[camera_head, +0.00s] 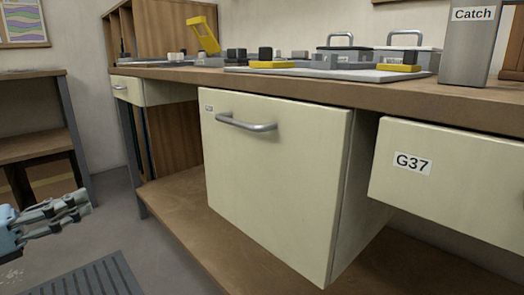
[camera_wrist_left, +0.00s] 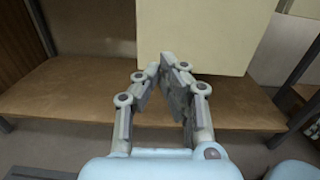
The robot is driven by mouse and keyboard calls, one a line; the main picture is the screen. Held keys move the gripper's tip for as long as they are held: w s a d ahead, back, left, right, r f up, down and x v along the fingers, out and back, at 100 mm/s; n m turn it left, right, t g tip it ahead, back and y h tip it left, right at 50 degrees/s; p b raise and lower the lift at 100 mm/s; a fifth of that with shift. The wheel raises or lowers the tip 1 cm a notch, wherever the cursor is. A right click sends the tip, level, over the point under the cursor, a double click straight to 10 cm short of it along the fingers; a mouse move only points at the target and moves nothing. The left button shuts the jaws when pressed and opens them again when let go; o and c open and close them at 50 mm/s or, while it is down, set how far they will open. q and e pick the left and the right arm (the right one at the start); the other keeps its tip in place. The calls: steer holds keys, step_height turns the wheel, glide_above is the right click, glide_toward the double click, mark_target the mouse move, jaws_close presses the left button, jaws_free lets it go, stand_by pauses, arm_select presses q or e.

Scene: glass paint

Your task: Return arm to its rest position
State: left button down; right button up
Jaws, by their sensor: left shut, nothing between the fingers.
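My left gripper (camera_head: 82,204) is at the lower left of the head view, in free space in front of the workbench. It is shut and empty. In the left wrist view the fingertips of my left gripper (camera_wrist_left: 166,58) come together, with a cream drawer front (camera_wrist_left: 215,35) beyond them. I cannot tell from this how far apart the gripper and the drawer are. My right gripper does not show in the head view.
A large cream drawer (camera_head: 270,180) with a metal handle and a drawer labelled G37 (camera_head: 450,180) stick out from under the bench top (camera_head: 180,76). A low wooden shelf (camera_head: 180,205) lies beneath. A side table (camera_head: 35,150) stands at the left.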

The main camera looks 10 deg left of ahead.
arm_select(q)
steer(key=s+a+f+n+t+y+p, duration=0.2)
steer(key=s+a+f+n+y+p, duration=0.1)
steer(key=a+f+n+y+p, duration=0.65)
steer(key=s+d+f+n+g+y+p, duration=0.3)
steer(key=s+f+n+g, duration=0.1)
steer(key=s+f+n, duration=0.7)
steer(key=s+d+f+n+g+p, duration=0.1)
steer(key=s+d+f+n+g, duration=0.2)
steer(key=s+f+n, duration=0.3)
steer(key=s+d+f+n+g+p, duration=0.1)
steer(key=s+d+f+n+g, duration=0.3)
steer(key=s+n, duration=0.5)
steer(key=s+d+f+n+g+p, duration=0.1)
steer(key=s+d+f+n+g, duration=0.3)
steer(key=s, duration=1.3)
steer(key=shift+s+f+n+g, duration=0.4)
steer(key=shift+f+n+g, duration=0.1)
steer(key=shift+f+n, duration=1.45)
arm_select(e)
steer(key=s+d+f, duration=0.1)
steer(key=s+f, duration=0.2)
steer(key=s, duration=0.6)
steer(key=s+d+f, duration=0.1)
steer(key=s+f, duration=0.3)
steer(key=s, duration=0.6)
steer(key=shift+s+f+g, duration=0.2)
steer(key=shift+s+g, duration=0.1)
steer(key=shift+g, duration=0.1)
